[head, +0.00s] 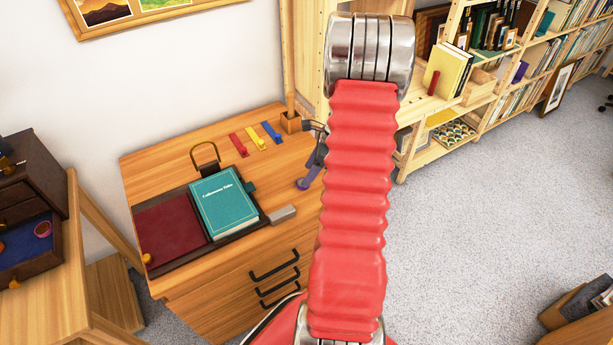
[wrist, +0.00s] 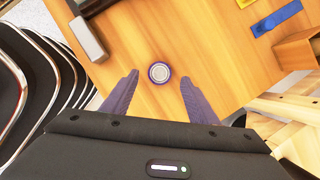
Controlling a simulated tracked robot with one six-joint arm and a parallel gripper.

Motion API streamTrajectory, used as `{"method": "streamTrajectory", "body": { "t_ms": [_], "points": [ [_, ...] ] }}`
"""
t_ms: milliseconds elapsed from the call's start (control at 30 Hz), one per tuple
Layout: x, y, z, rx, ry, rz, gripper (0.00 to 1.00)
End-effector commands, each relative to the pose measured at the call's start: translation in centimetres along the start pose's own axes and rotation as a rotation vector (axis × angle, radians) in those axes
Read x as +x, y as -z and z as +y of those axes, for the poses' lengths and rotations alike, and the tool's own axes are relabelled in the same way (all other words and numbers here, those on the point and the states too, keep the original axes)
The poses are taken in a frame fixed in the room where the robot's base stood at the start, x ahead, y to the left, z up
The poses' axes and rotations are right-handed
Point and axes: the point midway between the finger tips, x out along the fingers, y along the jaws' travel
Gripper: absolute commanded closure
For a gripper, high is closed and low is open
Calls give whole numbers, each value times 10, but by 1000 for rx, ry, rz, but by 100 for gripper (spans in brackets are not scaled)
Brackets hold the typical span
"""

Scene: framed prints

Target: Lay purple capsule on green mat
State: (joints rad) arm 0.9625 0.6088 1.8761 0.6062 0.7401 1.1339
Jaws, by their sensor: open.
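The purple capsule (wrist: 160,73) shows in the wrist view as a round, pale-topped piece with a purple rim, seen end-on over the wooden desk top. My gripper (wrist: 160,79) is open, with one finger on each side of the capsule and a visible gap to both. I cannot tell how far the fingertips are above the desk. In the head view my gripper (head: 312,170) is partly hidden behind my red arm, at the desk's right side; I cannot separate the capsule from it there. I cannot make out a green mat with certainty.
The desk (head: 150,172) also bears a teal book (head: 223,203), a dark red pad (head: 170,233), a grey block (head: 283,214), and red (head: 239,145), yellow (head: 256,137) and blue (head: 271,132) pieces. A wooden box (head: 291,123) stands at its back right corner. Shelves stand behind.

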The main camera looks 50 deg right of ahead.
Motion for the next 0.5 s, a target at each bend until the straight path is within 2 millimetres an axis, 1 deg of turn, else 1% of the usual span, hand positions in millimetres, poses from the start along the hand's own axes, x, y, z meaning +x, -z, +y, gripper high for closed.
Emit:
{"method": "streamTrajectory", "body": {
  "t_ms": [33, 100, 300, 400, 500],
  "points": [
    [-10, 0, -1, -1, 5, 1, 46],
    [-23, 0, -1, -1, 5, 0, 46],
    [-56, 0, -1, -1, 4, 1, 46],
    [-69, 0, -1, -1, 3, 1, 46],
    [-77, 0, -1, 0, 3, 1, 46]
  ]
}}
